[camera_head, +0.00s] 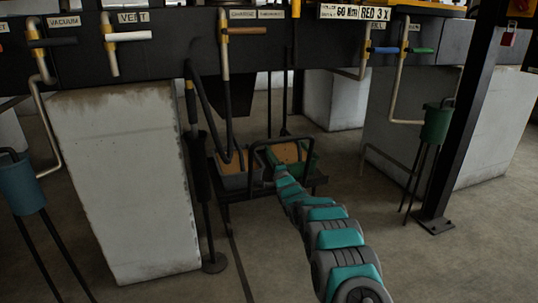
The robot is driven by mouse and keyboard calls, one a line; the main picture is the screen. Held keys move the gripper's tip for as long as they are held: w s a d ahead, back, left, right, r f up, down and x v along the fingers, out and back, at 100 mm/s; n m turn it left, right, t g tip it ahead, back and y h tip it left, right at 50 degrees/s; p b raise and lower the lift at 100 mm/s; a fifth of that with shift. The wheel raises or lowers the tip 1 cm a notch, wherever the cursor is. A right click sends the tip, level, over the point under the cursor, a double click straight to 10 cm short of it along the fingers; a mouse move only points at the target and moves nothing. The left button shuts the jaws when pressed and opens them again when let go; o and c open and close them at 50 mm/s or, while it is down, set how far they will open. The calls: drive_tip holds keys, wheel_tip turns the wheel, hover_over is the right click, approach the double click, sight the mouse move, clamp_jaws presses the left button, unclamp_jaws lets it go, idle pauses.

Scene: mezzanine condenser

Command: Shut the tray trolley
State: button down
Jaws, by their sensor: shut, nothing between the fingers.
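The tray trolley (236,193) is a low dark frame under the condenser, near the middle of the view. It carries a grey tray (233,181) and a green tray (309,163), both with orange-brown insides. A dark bar loop rises at its front. My teal and grey arm reaches out from the lower right to the trolley. My gripper (280,171) is at the arm's far end, in front of the trays by the bar loop. It is small and dark here, shut and empty. I cannot tell whether it touches the trolley. The arm hides part of the trolley's right side.
Large pale concrete blocks (125,185) stand left and right of the trolley. A dark steel post (465,110) stands at right. Pipes with valve handles hang from the dark panel above. A blue pot (22,185) and a green pot (436,125) stand on legs. Floor is open in front.

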drive_tip(key=s+d+r+n+g+h, duration=0.1)
drive_tip(key=s+d+n+g+h, duration=0.35)
drive_tip(key=s, duration=1.05)
drive_tip(key=s+d+r+n+g+h, duration=0.15)
drive_tip(key=s+d+g, duration=0.5)
drive_tip(key=s, duration=0.85)
drive_tip(key=s+n+g, duration=0.4)
drive_tip(key=s+g, duration=0.1)
drive_tip(key=s, duration=2)
drive_tip(key=s+d+f+n+g, duration=0.1)
drive_tip(key=s+n+g, duration=0.3)
drive_tip(key=s, duration=2.1)
drive_tip(key=shift+d+g+b, duration=0.25)
drive_tip(key=shift+g+b, duration=0.1)
drive_tip(key=shift+g, duration=0.15)
drive_tip(key=shift+w+f, duration=0.1)
